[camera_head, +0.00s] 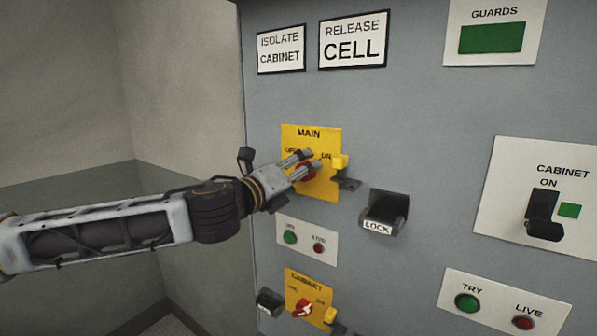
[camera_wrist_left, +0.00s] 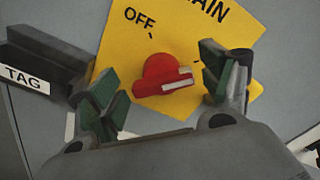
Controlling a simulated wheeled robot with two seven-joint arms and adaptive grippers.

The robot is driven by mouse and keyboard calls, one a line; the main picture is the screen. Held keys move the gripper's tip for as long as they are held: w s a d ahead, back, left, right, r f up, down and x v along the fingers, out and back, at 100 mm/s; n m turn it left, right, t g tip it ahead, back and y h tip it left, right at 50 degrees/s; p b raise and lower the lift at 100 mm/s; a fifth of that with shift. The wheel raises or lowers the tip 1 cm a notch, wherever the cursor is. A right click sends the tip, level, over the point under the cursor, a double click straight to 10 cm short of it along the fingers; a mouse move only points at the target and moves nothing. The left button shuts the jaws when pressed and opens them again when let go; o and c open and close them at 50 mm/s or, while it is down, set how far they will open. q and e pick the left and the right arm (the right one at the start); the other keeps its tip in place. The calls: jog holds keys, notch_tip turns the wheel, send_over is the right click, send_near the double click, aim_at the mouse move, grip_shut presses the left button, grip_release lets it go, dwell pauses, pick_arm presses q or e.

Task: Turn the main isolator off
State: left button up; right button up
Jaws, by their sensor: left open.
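The main isolator is a red rotary knob (camera_wrist_left: 165,78) on a yellow plate (camera_head: 322,190) marked MAIN. In the wrist view OFF is printed at its upper left, and the knob's white mark points right, away from OFF. The ON side is partly covered by a finger. My left gripper (camera_head: 308,161) is open in front of the knob. In the left wrist view its green-padded fingers (camera_wrist_left: 155,84) stand on either side of the knob, with gaps visible. In the head view the fingers hide most of the knob. My right gripper is in neither view.
Below is a second red knob (camera_head: 302,308), marked CABINET.

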pick_arm(q)
jog(key=shift+w+d, duration=0.25)
jog(key=shift+w, duration=0.1)
jog(key=c, duration=1)
